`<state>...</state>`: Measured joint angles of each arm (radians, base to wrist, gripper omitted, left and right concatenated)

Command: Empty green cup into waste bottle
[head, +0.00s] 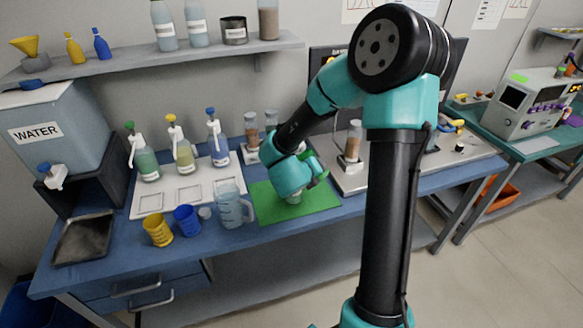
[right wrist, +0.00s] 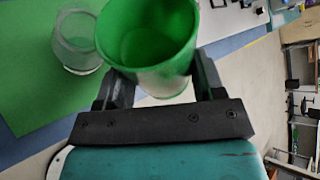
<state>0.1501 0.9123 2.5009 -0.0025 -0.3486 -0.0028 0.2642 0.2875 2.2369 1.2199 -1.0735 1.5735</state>
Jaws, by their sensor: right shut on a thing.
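The green cup (right wrist: 150,40) is between the two fingers of my right gripper (right wrist: 157,80), which is shut on it. In the right wrist view I look into its open mouth; its inside is green and I cannot tell whether anything is in it. A clear glass vessel (right wrist: 76,40) stands on the green mat (right wrist: 35,85), left of the cup. In the head view my right arm reaches over the green mat (head: 327,198) and largely hides the gripper and cup. I cannot tell which vessel is the waste bottle. My left gripper is not in view.
A clear jug (head: 230,208), a blue cup (head: 187,220) and a yellow cup (head: 158,230) stand left of the mat. Several squeeze bottles stand on a white tray (head: 152,203) behind them. A water tank (head: 62,130) is at the far left.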

